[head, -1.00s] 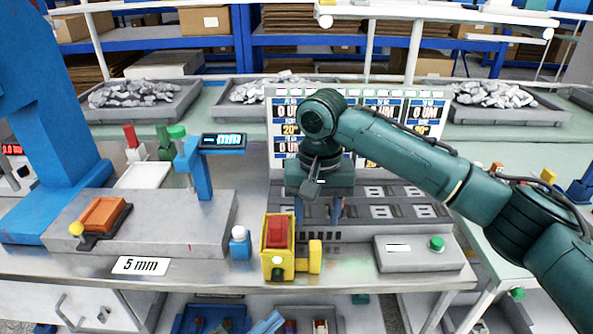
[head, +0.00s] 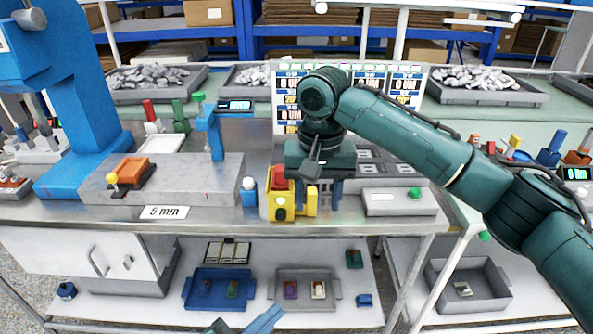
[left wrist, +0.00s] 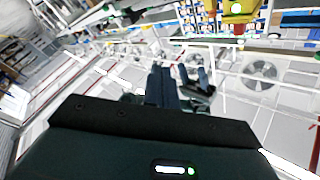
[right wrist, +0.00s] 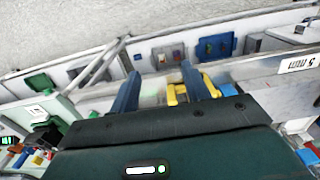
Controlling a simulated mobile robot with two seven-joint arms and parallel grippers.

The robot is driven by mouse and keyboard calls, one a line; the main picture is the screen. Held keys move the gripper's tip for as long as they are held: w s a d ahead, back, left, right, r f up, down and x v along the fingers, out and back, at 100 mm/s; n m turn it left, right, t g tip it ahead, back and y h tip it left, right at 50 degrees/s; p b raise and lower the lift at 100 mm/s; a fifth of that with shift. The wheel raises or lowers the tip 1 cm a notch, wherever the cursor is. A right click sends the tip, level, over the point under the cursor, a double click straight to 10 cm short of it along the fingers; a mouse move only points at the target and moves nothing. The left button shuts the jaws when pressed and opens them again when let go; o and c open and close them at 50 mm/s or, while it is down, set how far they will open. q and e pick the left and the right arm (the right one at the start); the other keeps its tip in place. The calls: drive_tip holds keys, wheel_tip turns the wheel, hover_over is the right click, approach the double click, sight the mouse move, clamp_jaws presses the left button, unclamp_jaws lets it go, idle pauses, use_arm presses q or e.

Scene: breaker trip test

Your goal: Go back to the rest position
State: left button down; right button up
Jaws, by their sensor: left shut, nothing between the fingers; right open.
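My right gripper (head: 325,203) hangs fingers down, open and empty, in front of the breaker panel and close to the right side of the yellow box with a red switch (head: 280,180). I cannot tell whether it touches the box. In the right wrist view its two blue fingers (right wrist: 160,85) are spread, with the yellow box (right wrist: 177,93) showing behind the gap.
The metal bench (head: 220,217) carries a blue gauge stand (head: 215,135), an orange block (head: 133,170), a "5 mm" label (head: 164,212) and a grey box with green button (head: 398,202). Below, a blue tray (head: 247,292) and a grey tray (head: 335,300) sit on the shelf.

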drive_tip(key=s+a+f+n+t+y+p, duration=0.1)
drive_tip(key=s+a+f+t+y, duration=0.2)
drive_tip(key=f, duration=0.6)
drive_tip(key=s+a+f+n+t+y+p, duration=0.1)
drive_tip(key=s+a+f+y, duration=0.3)
drive_tip(key=f, duration=0.5)
use_arm(q)
drive_tip(key=s+a+f+n+g+y, duration=0.3)
drive_tip(key=s+a+f+n+y, duration=0.2)
drive_tip(key=a+f+n+y, duration=0.4)
drive_tip(key=f+n+y, duration=0.1)
drive_tip(key=n, duration=0.3)
drive_tip(key=shift+s+a+p, duration=0.25)
drive_tip(key=shift+s+p, duration=0.15)
use_arm(e)
drive_tip(key=s+d+f+t+h, duration=0.2)
drive_tip(key=s+d, duration=0.4)
drive_tip(key=d, duration=0.3)
drive_tip(key=s+d+f+n+t+h, duration=0.1)
drive_tip(key=s+d+f+t, duration=0.3)
drive_tip(key=s+d, duration=0.3)
drive_tip(key=shift+s+d+f+t+h, duration=0.15)
drive_tip(key=shift+d+f+t+h, duration=0.3)
drive_tip(key=shift+d, duration=0.4)
